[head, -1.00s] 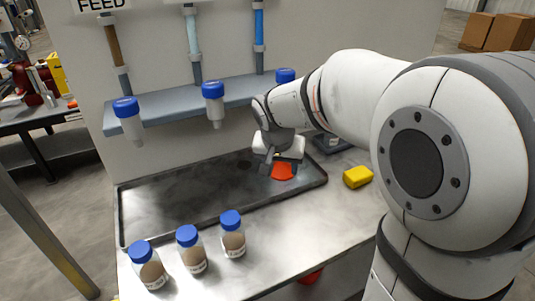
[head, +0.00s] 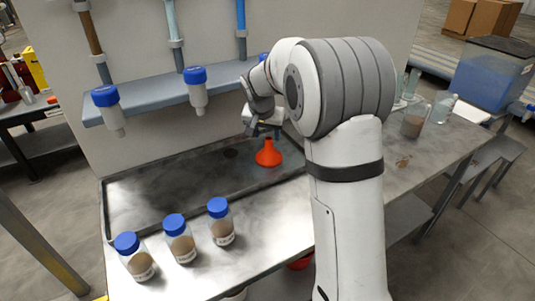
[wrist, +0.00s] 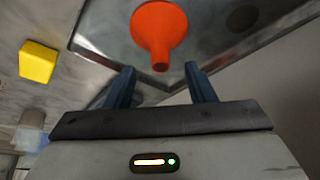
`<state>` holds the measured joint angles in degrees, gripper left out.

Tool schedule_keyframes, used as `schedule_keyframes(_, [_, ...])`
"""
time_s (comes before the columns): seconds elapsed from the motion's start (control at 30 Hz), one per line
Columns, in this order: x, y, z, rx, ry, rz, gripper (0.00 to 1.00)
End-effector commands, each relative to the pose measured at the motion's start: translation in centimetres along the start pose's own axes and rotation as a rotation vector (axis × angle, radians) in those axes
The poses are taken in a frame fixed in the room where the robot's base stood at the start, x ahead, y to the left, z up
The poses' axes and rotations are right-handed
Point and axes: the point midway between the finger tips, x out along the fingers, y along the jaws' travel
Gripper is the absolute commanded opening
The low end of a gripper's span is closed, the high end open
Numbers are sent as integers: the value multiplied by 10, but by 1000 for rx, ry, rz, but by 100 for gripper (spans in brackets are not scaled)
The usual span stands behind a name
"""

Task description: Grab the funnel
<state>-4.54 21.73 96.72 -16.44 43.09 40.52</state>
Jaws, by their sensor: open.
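The orange-red funnel (head: 268,154) stands on the dark tray (head: 150,205) near its right end, wide end down and spout up. My gripper (head: 264,130) is just above and behind it in the head view, partly hidden by my arm. In the wrist view the funnel (wrist: 160,28) lies ahead of the two blue fingers, its spout pointing toward the gap between them. My gripper (wrist: 162,85) is open and empty, and the funnel is apart from the fingers.
A yellow block (wrist: 38,62) lies beside the tray. Glassware (head: 415,120) stands to the right.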

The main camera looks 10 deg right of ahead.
Motion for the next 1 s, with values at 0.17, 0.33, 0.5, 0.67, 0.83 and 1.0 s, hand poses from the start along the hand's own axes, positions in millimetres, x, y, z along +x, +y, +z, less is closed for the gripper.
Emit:
schedule_keyframes(0.17, [21,1,-7,1,-4,3,49])
schedule_keyframes(0.33, [45,1,-7,2,-2,1,49])
schedule_keyframes(0.5, [53,1,-8,1,0,0,49])
schedule_keyframes(0.67, [53,1,-8,2,0,0,49])
schedule_keyframes(0.83, [53,1,-8,2,0,0,36])
schedule_keyframes(1.0, [53,2,-8,2,0,0,22])
